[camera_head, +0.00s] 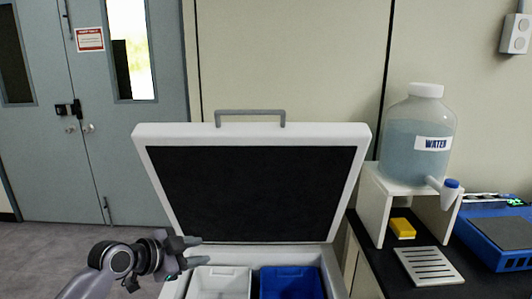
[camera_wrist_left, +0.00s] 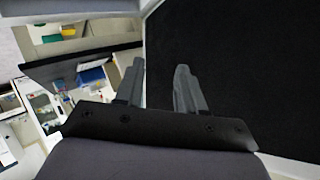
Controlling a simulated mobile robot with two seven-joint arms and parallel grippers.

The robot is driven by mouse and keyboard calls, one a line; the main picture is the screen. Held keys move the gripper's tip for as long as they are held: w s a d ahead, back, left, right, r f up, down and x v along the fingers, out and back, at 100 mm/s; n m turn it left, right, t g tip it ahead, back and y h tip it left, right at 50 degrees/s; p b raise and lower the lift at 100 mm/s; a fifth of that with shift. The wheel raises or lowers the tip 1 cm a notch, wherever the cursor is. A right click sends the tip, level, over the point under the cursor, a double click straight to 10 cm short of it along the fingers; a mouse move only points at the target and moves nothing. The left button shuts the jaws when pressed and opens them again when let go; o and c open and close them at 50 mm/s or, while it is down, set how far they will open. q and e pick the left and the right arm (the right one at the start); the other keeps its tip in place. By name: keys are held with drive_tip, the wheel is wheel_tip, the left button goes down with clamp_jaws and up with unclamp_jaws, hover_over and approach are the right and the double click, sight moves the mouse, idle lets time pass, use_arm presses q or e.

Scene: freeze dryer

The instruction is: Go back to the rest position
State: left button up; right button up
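My left gripper (camera_head: 201,250) is open and empty at the front left of the opened freeze dryer, close to the lower left of its raised lid. In the left wrist view the two fingers of this gripper (camera_wrist_left: 160,67) stand apart with nothing between them. The lid (camera_head: 254,129) stands up, a white frame with a black inner panel and a grey handle. The black panel (camera_wrist_left: 245,75) also fills the right of the left wrist view. My right gripper shows in neither view.
A white bin (camera_head: 220,284) and a blue bin (camera_head: 290,284) sit inside the dryer. Open floor (camera_head: 45,250) lies at the left.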

use_arm(q)
drive_tip(key=s+f+n+t+y, duration=0.15)
drive_tip(key=s+f+n, duration=0.55)
drive_tip(key=s+f, duration=0.85)
drive_tip(key=s+a+f+n+y, duration=0.2)
drive_tip(key=s+f, duration=0.1)
drive_tip(key=s, duration=0.5)
drive_tip(key=s+a+f+n+y, duration=0.2)
drive_tip(key=s+f+n, duration=0.1)
drive_tip(key=s, duration=0.4)
drive_tip(key=shift+s+f, duration=0.4)
drive_tip(key=shift+f, duration=0.35)
